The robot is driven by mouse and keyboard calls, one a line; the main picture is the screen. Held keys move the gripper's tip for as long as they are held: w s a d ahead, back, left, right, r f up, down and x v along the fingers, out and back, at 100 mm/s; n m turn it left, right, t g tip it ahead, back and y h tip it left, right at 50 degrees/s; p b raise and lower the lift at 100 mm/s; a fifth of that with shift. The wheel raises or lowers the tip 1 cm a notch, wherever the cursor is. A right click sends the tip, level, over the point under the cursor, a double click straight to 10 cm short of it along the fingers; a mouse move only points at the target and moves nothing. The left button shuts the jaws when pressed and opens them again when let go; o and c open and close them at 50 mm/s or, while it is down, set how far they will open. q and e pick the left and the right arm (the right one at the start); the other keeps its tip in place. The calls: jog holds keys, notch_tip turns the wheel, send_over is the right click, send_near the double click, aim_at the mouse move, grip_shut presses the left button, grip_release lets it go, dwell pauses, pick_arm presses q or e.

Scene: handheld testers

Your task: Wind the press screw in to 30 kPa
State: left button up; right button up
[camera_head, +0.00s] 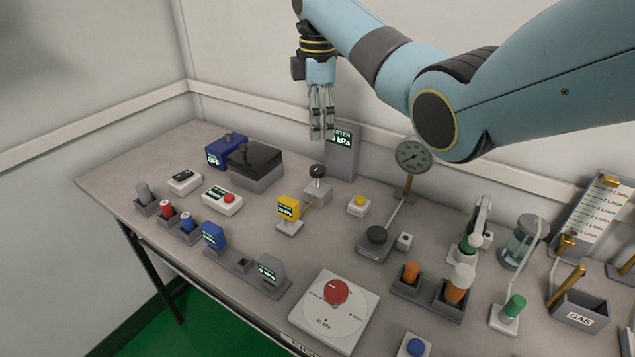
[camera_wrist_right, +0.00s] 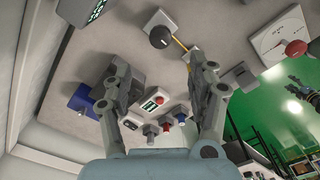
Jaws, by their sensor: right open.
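A black ball knob (camera_head: 317,171) stands on a small grey block in front of the grey master display (camera_head: 341,150), whose kPa figure is partly covered by my gripper. A brass rod joins this block to a yellow handheld tester (camera_head: 289,207). The ball knob also shows in the wrist view (camera_wrist_right: 160,37). No label marks it as the press screw.
A black-topped grey box (camera_head: 255,165) and a blue unit reading OFF (camera_head: 226,149) stand at the back left. A white plate with a red knob (camera_head: 336,292) is at the front. Several testers and plugs line the left front. My right arm crosses above the right side.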

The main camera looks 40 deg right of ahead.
aim_at(318, 168)
notch_tip(318, 168, down, 11)
jog(key=shift+r+b, duration=0.2)
jog(key=shift+b, duration=0.5)
jog(key=c, duration=1.2)
jog(key=shift+o, duration=0.2)
